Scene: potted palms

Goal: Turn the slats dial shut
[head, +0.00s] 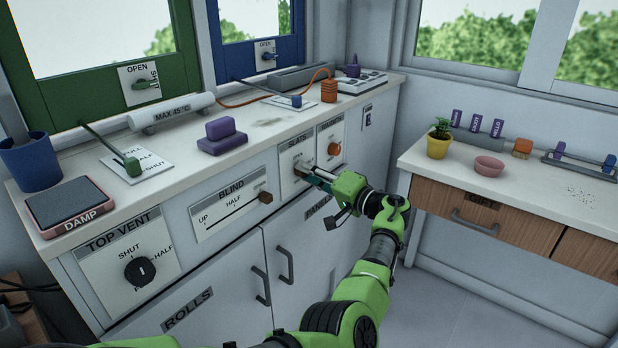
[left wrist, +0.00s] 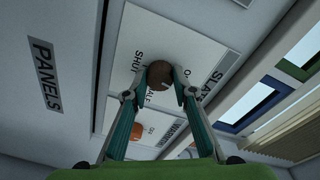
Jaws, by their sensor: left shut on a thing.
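The slats dial is a round brown knob on a white plate (head: 290,160) marked SLATS, on the front of the cabinet. My left gripper (head: 310,176) reaches it from the right, and its fingers partly cover the dial in the head view. In the left wrist view the dial (left wrist: 159,73) sits between the two fingertips of my left gripper (left wrist: 159,90), which is shut on it. A small pale mark shows on the dial. SHUT and part of HALF can be read around it; other lettering is partly hidden. My right gripper is not in view.
To the left are the blind slider (head: 265,197) and the black top vent dial (head: 140,271). An orange knob (head: 334,149) is close to the right of the slats plate. Cabinet handles (head: 286,263) stick out below. Floor (head: 455,300) is clear at the right.

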